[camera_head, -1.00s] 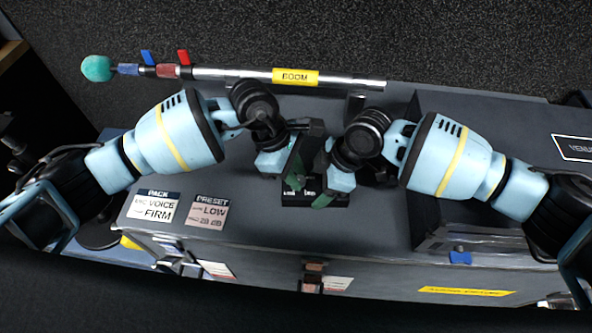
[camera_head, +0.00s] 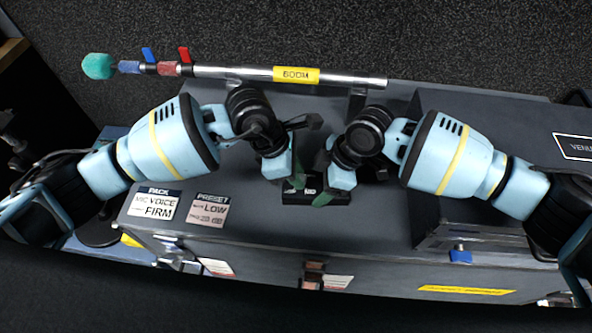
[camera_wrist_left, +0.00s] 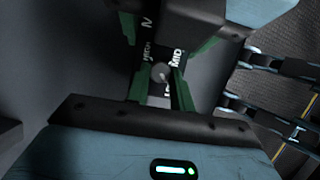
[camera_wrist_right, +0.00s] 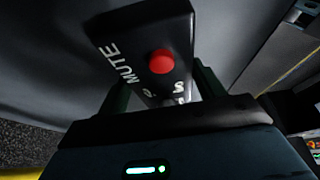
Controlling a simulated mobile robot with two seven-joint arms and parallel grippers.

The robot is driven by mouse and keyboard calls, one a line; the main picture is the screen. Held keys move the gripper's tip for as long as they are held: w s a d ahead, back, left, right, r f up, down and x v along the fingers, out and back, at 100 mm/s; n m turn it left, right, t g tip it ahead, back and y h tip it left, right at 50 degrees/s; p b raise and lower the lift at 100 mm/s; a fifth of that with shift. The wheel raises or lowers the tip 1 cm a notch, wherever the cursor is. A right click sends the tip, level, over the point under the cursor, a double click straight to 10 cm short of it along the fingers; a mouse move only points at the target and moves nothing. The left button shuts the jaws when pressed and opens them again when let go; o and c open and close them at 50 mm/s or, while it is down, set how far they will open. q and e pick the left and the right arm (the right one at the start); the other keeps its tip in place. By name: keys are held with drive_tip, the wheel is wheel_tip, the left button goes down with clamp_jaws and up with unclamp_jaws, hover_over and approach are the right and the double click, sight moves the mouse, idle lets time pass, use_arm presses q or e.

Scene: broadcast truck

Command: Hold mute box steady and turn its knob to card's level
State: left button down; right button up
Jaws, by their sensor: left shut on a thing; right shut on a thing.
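The black mute box (camera_head: 326,198) lies on the grey case top, mostly hidden by both grippers in the head view. In the right wrist view the box (camera_wrist_right: 135,38) shows a red button and the word MUTE. My right gripper (camera_head: 326,176) is shut on the box, its green fingers on either side. My left gripper (camera_head: 293,178) is shut on the small grey knob (camera_wrist_left: 160,72), seen between its green fingertips in the left wrist view. A MID label shows beside the knob; its pointer setting is hard to read. The PRESET card (camera_head: 210,211) reads LOW.
A PACK card (camera_head: 153,204) reading VOICE and FIRM lies left of the PRESET card. A boom pole (camera_head: 350,81) with a yellow BOOM label lies along the case's back edge. Latches line the front edge. The case top between the cards and the box is clear.

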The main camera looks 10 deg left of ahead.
use_arm(q)
drive_tip(key=c, duration=1.2)
unclamp_jaws()
drive_tip(key=v, duration=1.2)
drive_tip(key=shift+r, duration=0.1)
drive_tip(key=shift+d, duration=0.1)
use_arm(e)
drive_tip(key=o, duration=1.2)
drive_tip(key=shift+r, duration=0.1)
drive_tip(key=v, duration=1.1)
drive_tip(key=shift+d+r, duration=0.25)
drive_tip(key=shift+r, duration=0.1)
